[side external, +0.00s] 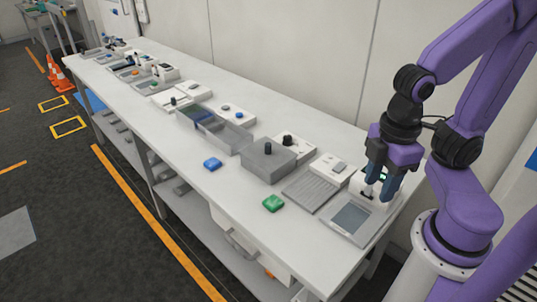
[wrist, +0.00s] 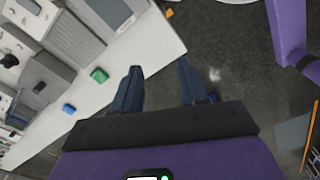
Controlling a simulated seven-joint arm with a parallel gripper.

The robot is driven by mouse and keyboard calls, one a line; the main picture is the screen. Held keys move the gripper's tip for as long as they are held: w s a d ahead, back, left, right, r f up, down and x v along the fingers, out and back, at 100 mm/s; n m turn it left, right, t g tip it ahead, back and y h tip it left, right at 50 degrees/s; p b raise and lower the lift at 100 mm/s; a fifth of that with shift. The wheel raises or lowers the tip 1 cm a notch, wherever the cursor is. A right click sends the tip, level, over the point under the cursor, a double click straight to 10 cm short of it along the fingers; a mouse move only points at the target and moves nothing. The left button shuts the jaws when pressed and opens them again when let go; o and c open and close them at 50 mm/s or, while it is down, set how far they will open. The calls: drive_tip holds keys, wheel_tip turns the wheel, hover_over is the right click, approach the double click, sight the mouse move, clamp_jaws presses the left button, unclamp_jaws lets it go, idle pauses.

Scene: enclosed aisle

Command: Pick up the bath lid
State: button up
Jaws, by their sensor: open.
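The bath lid appears to be the top of the grey box-shaped bath (side external: 262,164), with a small dark upright knob (side external: 268,147) on it, on the white bench. In the wrist view, a grey box (wrist: 48,72) with a dark knob lies at the left, apart from my fingers. My gripper (side external: 376,192) is at the right end of the bench, pointing down in front of a white device with a small green display. It is right of the bath and not touching it. In the wrist view my gripper (wrist: 160,72) is open, with nothing between its fingers.
A green block (side external: 273,204) and a blue block (side external: 212,164) lie near the bench's front edge. A ribbed grey plate (side external: 311,188) and a flat device with a grey panel (side external: 351,218) stand between bath and bench end. An open grey tray (side external: 222,133) stands left of the bath.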

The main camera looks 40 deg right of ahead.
drive_tip(key=shift+o, duration=0.3)
drive_tip(key=shift+o, duration=0.8)
drive_tip(key=w+a+f+n+t+h, duration=0.1)
drive_tip(key=w+a+f+n+h, duration=0.15)
drive_tip(key=w, duration=0.75)
drive_tip(key=w+a+f+n+h, duration=0.1)
drive_tip(key=w+a+f+h, duration=0.2)
drive_tip(key=w, duration=0.8)
drive_tip(key=w+a+f+n+t+h, duration=0.15)
drive_tip(key=w+h, duration=0.25)
drive_tip(key=w, duration=0.6)
drive_tip(key=n+h, duration=0.2)
drive_tip(key=h, duration=0.2)
approach(266, 146)
drive_tip(key=shift+g, duration=0.25)
drive_tip(key=x, duration=0.4)
drive_tip(key=w+x, duration=0.1)
drive_tip(key=x, duration=0.1)
drive_tip(key=shift+s+a+f, duration=0.1)
drive_tip(key=shift+a, duration=0.05)
drive_tip(key=shift+s+x, duration=0.2)
drive_tip(key=shift+x, duration=1.15)
drive_tip(key=shift+s+x, duration=0.2)
drive_tip(key=shift+x, duration=1.15)
drive_tip(key=shift+w, duration=0.15)
clamp_jaws()
